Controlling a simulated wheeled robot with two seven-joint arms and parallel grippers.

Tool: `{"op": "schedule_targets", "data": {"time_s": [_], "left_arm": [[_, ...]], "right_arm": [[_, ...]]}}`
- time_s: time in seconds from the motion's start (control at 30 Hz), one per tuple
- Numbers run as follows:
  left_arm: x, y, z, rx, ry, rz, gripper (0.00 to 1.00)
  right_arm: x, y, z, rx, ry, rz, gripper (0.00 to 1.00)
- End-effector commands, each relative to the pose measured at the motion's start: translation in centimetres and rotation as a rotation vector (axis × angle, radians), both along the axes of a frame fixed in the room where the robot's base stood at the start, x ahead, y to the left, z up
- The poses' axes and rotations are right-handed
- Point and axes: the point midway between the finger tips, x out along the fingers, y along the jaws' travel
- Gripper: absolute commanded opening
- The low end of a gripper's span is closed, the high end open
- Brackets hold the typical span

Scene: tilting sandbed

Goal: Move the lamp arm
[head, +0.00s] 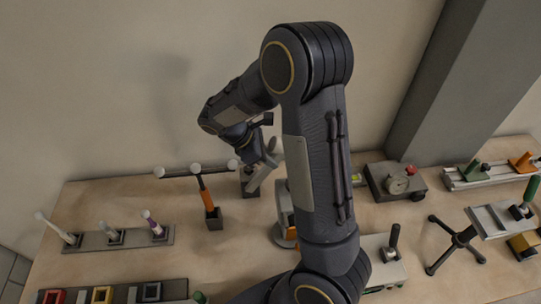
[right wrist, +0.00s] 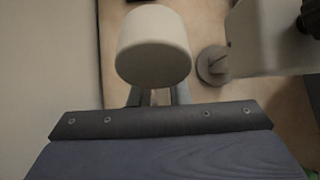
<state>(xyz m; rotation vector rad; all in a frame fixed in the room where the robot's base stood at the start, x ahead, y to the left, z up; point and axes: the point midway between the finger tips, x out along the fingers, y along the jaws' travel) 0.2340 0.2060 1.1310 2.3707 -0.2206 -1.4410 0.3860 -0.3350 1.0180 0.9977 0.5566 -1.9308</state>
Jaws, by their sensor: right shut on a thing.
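My right arm crosses the middle of the head view, and its gripper (head: 265,168) points down above the back of the bench. In the right wrist view a cream, rounded cylinder end (right wrist: 153,45), which looks like part of the lamp, lies right in front of the fingers (right wrist: 158,97). The gripper is shut on the lamp arm, but the cylinder hides the fingertips and the exact grip. A small dark block (head: 249,188) stands on the bench under the gripper. My left gripper is not in view.
A white and orange device (head: 285,218) on a round base is partly behind my arm. A dial-gauge box (head: 396,182) and a spoked handle (head: 456,244) are to the right. The wall is close behind.

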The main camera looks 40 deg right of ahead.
Motion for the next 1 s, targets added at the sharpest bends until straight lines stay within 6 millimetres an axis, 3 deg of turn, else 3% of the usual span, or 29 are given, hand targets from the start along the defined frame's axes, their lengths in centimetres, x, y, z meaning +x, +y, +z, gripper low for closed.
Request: {"op": "schedule_targets", "data": {"time_s": [0.43, 0.47, 0.6, 1.0], "left_arm": [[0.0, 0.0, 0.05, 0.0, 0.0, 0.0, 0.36], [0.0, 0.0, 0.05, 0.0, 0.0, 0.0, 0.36], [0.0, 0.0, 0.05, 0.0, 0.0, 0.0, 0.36], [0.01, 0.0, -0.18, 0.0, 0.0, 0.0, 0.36]], "right_arm": [[0.15, 0.12, 0.07, -0.005, 0.001, 0.003, 0.0], [0.16, 0.13, 0.06, -0.005, 0.001, 0.003, 0.2], [0.12, 0.12, 0.06, -0.005, 0.002, 0.002, 0.38], [0.5, 0.65, 0.82, -0.006, 0.0, 0.003, 0.38]]}}
